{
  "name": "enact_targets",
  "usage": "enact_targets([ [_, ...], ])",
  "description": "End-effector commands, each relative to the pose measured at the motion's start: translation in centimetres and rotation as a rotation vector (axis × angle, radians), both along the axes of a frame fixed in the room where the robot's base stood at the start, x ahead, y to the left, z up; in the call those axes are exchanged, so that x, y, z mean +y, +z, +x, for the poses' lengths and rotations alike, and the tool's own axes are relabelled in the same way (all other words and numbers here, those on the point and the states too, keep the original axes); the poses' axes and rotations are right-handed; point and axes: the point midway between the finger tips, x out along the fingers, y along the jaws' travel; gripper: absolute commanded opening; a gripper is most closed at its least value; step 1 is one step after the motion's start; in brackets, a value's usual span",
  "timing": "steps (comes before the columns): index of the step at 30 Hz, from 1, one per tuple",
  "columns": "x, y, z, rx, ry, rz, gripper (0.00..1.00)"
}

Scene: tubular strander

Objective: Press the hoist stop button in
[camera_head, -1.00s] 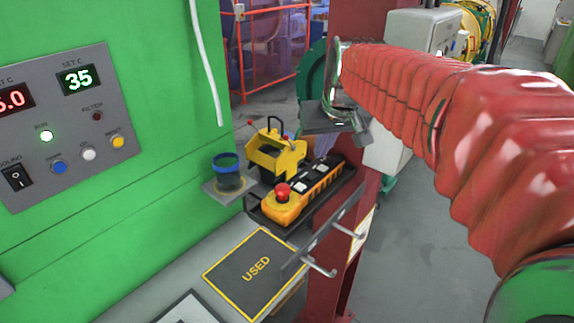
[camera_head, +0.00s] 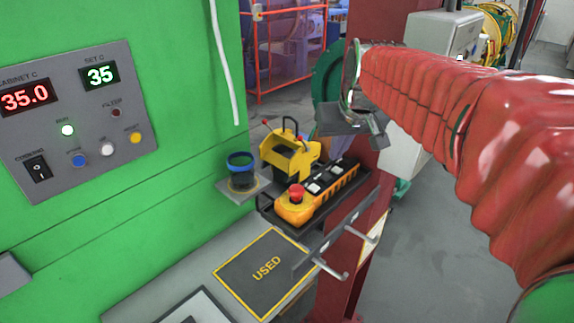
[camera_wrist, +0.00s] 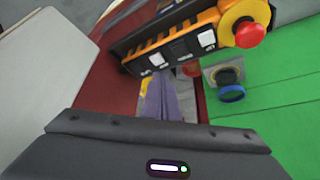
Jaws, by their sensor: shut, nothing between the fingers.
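The orange and black hoist pendant (camera_head: 322,190) lies in a dark tray on a red post. Its red mushroom stop button (camera_head: 297,191) faces up at the near end; whether it is pressed in cannot be told. In the wrist view the pendant (camera_wrist: 177,48) crosses the top, with the red button (camera_wrist: 249,34) on a yellow collar at upper right. My gripper (camera_head: 350,122) hangs above and beyond the pendant's far end, apart from the button. In the wrist view my gripper's fingers (camera_wrist: 165,100) look closed and empty, pointing below the pendant.
A yellow box-like tool (camera_head: 290,152) stands behind the pendant. A blue-rimmed cup (camera_head: 240,172) sits on a small shelf to its left. Metal hooks (camera_head: 330,268) jut out below the tray. A green cabinet with a control panel (camera_head: 75,118) fills the left. A USED mat (camera_head: 262,272) lies in front.

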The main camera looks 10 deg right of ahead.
Motion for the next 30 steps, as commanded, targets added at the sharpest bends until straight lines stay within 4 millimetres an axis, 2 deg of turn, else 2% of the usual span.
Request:
enact_targets([
  [9,0.0,0.0,-0.1,0.000,0.000,0.000,0.00],
  [14,0.3,0.0,-1.3,-0.002,0.001,0.000,0.00],
  [17,0.8,-0.3,-3.0,-0.001,0.002,0.000,0.00],
  [22,1.7,-1.1,-7.4,-0.002,0.001,0.000,0.00],
  [30,2.9,-3.9,-14.6,-0.002,0.001,0.000,0.00],
])
